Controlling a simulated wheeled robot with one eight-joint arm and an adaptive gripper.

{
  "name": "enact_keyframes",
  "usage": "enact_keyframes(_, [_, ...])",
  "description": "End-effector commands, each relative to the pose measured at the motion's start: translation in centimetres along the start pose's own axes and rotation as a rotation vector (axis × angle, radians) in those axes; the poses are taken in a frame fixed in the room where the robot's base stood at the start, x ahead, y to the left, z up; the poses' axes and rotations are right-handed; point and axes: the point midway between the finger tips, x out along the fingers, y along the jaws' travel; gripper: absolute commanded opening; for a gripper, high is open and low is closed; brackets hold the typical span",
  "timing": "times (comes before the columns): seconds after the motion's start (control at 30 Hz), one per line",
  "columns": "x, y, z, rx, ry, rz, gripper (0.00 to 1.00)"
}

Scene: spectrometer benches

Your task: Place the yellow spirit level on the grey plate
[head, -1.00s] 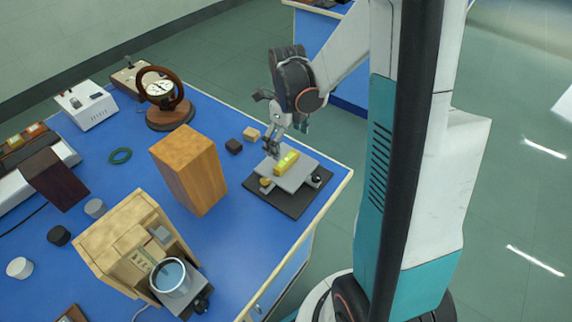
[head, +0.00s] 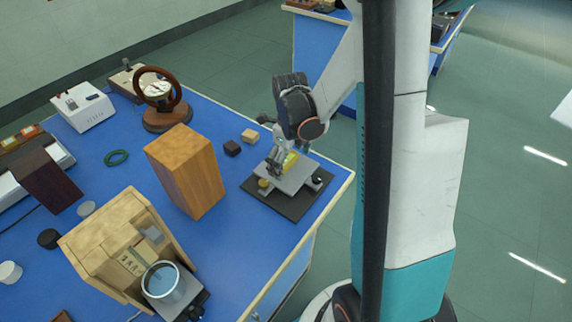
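The yellow spirit level (head: 291,158) lies on the grey plate (head: 294,179), toward its far side. The plate is the raised top of a small stand on a dark base (head: 283,204) near the table's right corner. My gripper (head: 273,168) is low over the plate, at the left end of the level. The fingers and wrist hide part of the level. The finger gap is too small and overlapped to read, and I cannot tell whether the fingers touch the level.
A tall wooden block (head: 187,172) stands left of the stand. A small dark block (head: 232,148) and a small tan block (head: 249,136) sit behind it. A wooden cabinet (head: 110,235) and a metal beaker (head: 164,284) are at the front. Blue table surface is clear between the cabinet and stand.

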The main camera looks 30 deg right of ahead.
Motion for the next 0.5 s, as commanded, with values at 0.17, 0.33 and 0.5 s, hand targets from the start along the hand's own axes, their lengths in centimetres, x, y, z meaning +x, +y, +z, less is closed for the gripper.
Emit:
enact_keyframes(0.17, [-0.01, 0.00, 0.01, 0.000, 0.000, 0.000, 0.58])
enact_keyframes(0.33, [-0.01, 0.00, 0.01, 0.000, 0.000, 0.000, 0.54])
enact_keyframes(0.5, [-0.12, 0.00, 0.01, 0.000, 0.000, 0.000, 0.54])
